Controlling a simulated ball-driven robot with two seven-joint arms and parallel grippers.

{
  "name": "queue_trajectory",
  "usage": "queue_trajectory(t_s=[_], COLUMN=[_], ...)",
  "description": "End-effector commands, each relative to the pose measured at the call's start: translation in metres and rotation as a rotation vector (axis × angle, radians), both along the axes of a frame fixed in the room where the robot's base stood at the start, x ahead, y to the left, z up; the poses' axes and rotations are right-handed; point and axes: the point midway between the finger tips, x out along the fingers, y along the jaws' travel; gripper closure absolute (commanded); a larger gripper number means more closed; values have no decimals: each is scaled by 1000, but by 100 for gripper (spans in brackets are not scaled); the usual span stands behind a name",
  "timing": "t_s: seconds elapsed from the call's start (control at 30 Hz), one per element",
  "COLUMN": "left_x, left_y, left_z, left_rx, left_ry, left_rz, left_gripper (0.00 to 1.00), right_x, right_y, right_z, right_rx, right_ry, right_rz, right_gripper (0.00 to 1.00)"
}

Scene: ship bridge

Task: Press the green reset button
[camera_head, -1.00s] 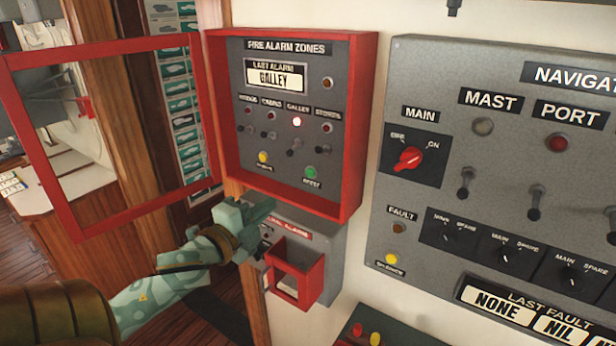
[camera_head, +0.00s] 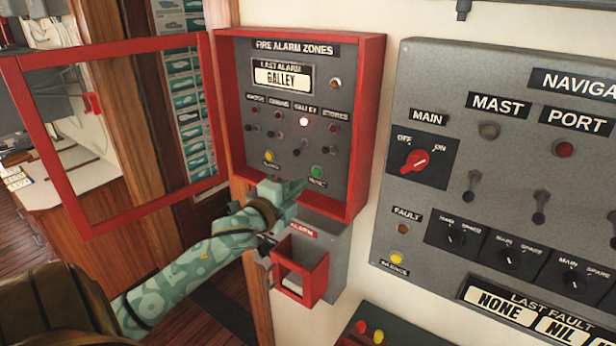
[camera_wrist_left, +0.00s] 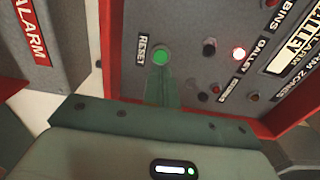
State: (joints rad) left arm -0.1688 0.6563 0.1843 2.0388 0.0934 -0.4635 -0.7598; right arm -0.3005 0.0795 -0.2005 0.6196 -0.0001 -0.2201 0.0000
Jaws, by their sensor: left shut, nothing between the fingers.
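The green reset button (camera_head: 317,172) is at the lower right of the fire alarm zones panel (camera_head: 345,115), inside a red-framed box whose door is swung open to the left. The button also shows in the left wrist view (camera_wrist_left: 160,57), beside its RESET label. My left gripper (camera_head: 304,184) is shut and empty, its fingertips just below the button in the head view. In the left wrist view the closed fingers (camera_wrist_left: 161,84) point at the button. I cannot tell whether they touch it. My right gripper is not in view.
The red glazed door (camera_head: 68,190) stands open at left. A yellow button (camera_head: 269,156) and several toggles are on the same panel. A lit red lamp (camera_head: 304,121) is under GALLEY. A small red-framed alarm box (camera_head: 302,274) sits below, and a navigation panel (camera_head: 440,90) is at right.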

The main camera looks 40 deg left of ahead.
Motion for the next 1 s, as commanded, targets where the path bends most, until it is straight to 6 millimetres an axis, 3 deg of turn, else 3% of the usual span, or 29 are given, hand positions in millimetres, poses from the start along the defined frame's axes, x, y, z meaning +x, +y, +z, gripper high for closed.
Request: queue_trajectory(t_s=[0.1, 0.3, 0.73, 1.0], left_x=[20, 39, 43, 61], left_y=[2, 4, 5, 7], left_z=[2, 1, 0, 1], left_rx=[-1, -1, 0, 0], left_ry=[-2, 0, 0, -2], left_rz=[1, 0, -1, 0], left_gripper=[100, 100, 100, 100], right_x=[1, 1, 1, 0], right_y=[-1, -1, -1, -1], right_z=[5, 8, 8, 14], right_rx=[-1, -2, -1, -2], right_ry=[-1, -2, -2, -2], right_rz=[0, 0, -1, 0], right_gripper=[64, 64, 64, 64])
